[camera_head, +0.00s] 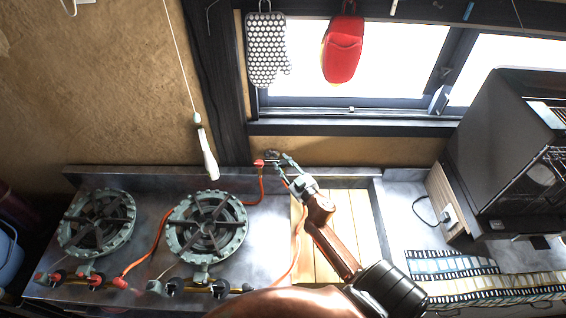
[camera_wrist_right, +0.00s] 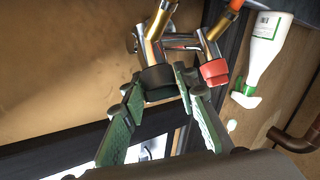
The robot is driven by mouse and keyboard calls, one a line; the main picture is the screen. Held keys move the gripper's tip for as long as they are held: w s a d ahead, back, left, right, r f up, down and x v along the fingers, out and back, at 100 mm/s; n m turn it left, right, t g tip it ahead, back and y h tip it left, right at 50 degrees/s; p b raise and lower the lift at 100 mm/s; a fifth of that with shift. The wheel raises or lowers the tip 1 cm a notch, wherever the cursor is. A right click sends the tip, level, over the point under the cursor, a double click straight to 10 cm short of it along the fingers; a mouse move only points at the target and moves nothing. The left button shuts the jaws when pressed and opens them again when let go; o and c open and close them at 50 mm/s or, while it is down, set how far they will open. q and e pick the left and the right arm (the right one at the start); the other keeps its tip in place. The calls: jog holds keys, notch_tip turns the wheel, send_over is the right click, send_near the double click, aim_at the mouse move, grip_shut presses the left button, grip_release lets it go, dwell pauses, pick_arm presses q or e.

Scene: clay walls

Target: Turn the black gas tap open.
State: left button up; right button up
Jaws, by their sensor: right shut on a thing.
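The black gas tap (camera_wrist_right: 157,77) shows in the wrist view as a dark round knob on a metal pipe fitting near the wall. In the head view it is a small dark shape (camera_head: 271,155) behind the counter's back edge, partly hidden by my gripper. A red tap (camera_wrist_right: 214,72) sits right beside it; it also shows in the head view (camera_head: 259,163). My right gripper (camera_head: 281,165) is at the fitting, with its green fingers (camera_wrist_right: 160,86) on either side of the black knob, shut on it. My left gripper is not in view.
Two gas burners (camera_head: 98,221) (camera_head: 206,226) stand on the metal counter at the left, with an orange hose (camera_head: 159,235) across it. A dark oven (camera_head: 505,150) stands at the right.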

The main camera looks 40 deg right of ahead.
jog(key=n+g+y+p, duration=0.1)
jog(key=n+y+p, duration=0.1)
jog(key=n+g+y+p, duration=0.1)
jog(key=n+p, duration=0.1)
jog(key=p, duration=0.1)
jog(key=n+y+p, duration=0.2)
jog(key=p, duration=0.1)
jog(key=shift+d+r+n+g+y, duration=0.2)
jog(key=shift+r+n+g+y, duration=0.1)
jog(key=shift+r+n+g, duration=0.1)
jog(key=n+g+y+p, duration=0.1)
jog(key=n+g+p, duration=0.1)
jog(key=shift+w+n+y, duration=0.1)
jog(key=shift+n+y, duration=0.2)
jog(key=shift+n, duration=0.1)
jog(key=shift+f+n+g+y+p, duration=0.1)
jog(key=shift+n+g+y+p, duration=0.4)
jog(key=shift+n+g, duration=0.35)
jog(key=shift+w+n+g, duration=0.1)
jog(key=shift+n+g, duration=0.55)
jog(key=shift+n, duration=0.2)
jog(key=shift+f+n+g+y, duration=0.1)
jog(key=shift+n+g+y, duration=0.2)
jog(key=shift+n+g, duration=0.75)
jog(key=shift+a+f+n+g+b, duration=0.15)
jog(key=shift+n+g+b, duration=0.4)
jog(key=shift+n+g, duration=0.5)
